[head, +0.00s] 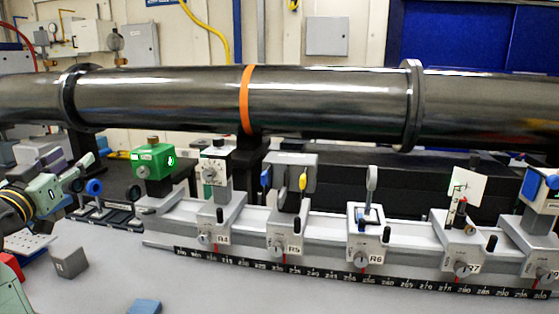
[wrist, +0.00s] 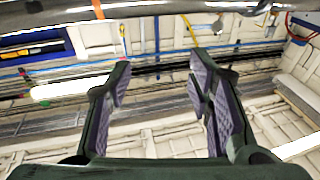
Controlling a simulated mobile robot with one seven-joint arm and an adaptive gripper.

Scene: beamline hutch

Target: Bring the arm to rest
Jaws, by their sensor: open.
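My gripper (wrist: 158,95) is open in the wrist view, with two purple-lined fingers spread wide and nothing between them. The wrist view looks across at wall panels, pipes and rails. In the head view my arm and gripper (head: 82,172) are at the left edge, above the table. The gripper is beside the left end of the optical rail and holds nothing that I can see.
A rail (head: 330,228) carries several mounts, among them R4 (head: 220,218), R5 (head: 283,228) and R6 (head: 372,238). A green box (head: 155,161) stands near its left end. A large dark pipe (head: 330,98) runs behind. A grey block (head: 70,262) and blue block (head: 144,306) lie in front.

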